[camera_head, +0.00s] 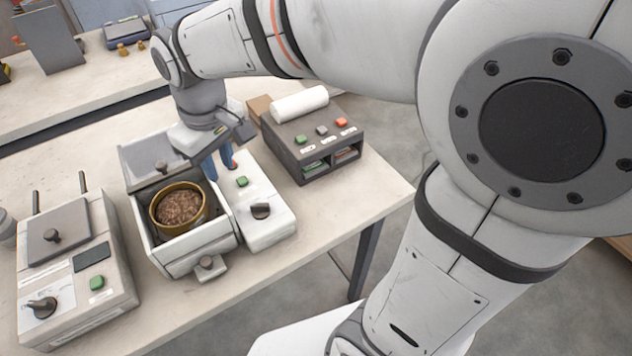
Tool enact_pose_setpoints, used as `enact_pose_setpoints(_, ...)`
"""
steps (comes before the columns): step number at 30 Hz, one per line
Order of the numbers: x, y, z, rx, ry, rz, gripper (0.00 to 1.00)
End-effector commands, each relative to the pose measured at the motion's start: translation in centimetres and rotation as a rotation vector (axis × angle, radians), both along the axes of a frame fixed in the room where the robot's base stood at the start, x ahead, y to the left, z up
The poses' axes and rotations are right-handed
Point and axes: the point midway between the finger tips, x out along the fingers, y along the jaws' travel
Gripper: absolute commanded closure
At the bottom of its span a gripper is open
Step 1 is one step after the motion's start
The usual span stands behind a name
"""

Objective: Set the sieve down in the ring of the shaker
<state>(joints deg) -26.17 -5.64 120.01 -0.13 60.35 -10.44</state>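The sieve (180,207) is a round brass-coloured pan filled with brown pellets. It is level, inside the open top of the white box of the shaker (192,252). The ring is hidden, and I cannot tell whether the sieve rests in it or hangs just above it. My gripper (220,168) points down at the back right of the sieve, with its blue fingers close to the box's right wall. I cannot tell whether the fingers touch the sieve's rim or how far apart they are.
A grey plate with a knob (152,158) is behind the sieve. A control panel with a green button (242,181) and black knob is at the right. A dark unit with a white roll (299,103) stands behind it. A lidded machine (92,292) stands left. The front table strip is clear.

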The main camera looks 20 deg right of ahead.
Motion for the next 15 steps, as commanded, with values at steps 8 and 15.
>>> enact_pose_setpoints(8, -6.3, -13.4, -1.6, 0.051, -0.107, -0.485, 0.76)
enact_pose_setpoints(15, -9.0, -16.4, -2.9, 0.063, -0.141, -0.636, 0.76)
